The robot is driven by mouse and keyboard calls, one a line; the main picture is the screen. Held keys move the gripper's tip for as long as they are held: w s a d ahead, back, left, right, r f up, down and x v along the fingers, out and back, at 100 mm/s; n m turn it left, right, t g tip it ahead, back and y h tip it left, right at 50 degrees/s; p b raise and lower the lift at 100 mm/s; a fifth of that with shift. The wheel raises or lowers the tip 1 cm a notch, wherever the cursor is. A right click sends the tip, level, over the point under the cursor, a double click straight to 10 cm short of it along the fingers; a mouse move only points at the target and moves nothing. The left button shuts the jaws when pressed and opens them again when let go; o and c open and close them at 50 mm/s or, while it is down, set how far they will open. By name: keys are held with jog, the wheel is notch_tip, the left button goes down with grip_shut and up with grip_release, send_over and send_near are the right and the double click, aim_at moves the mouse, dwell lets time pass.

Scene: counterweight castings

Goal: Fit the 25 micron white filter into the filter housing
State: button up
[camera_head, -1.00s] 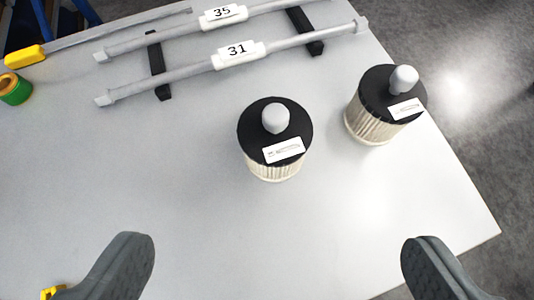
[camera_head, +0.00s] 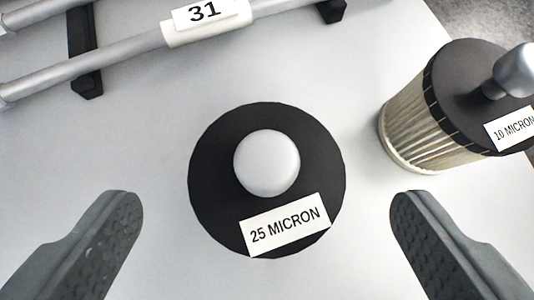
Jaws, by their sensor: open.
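The 25 micron filter (camera_head: 215,195) stands upright on the table, seen from nearly straight above. Its black round top carries a pale grey knob and a white label reading "25 MICRON". My gripper (camera_head: 265,205) is open, one finger on each side of the filter in the picture, with visible gaps and nothing held. The filter's pleated side is hidden under its top. The filter housing is not in view.
A second filter (camera_head: 415,125), labelled "10 MICRON", stands to the right, close beyond my right finger. Grey bars on black rests, one tagged 31 (camera_head: 205,15), lie at the upper left. The table (camera_head: 150,140) is clear around the 25 micron filter.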

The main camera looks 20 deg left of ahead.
jog(key=shift+x, duration=2.6)
jog(key=shift+s+f, duration=0.15)
jog(key=c, duration=1.1)
jog(key=shift+c, duration=0.2)
